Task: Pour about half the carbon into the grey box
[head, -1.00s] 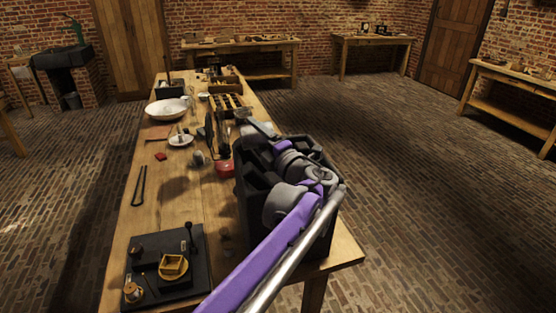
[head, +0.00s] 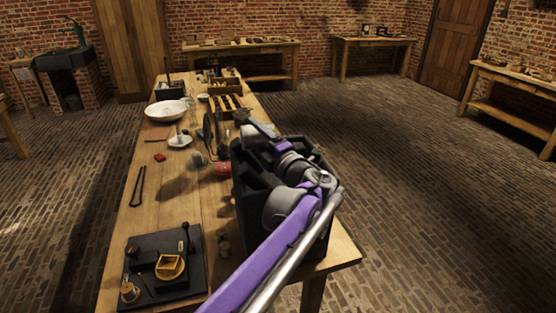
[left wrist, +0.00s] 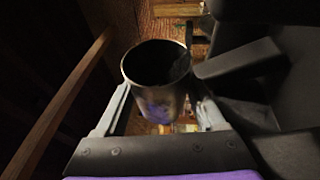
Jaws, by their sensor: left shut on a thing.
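My left gripper (head: 243,118) is above the wooden bench, at the far end of my purple arm. In the left wrist view my left gripper (left wrist: 160,88) is shut on a metal cup (left wrist: 151,98), a finger on each side. The cup's mouth faces the camera and its inside is dark; I cannot tell how much carbon is in it. I cannot pick out the grey box for certain. My right gripper is not in view.
A black slotted rack (head: 245,185) stands beneath my arm at the bench's right edge. A red vessel (head: 222,170) is left of it.

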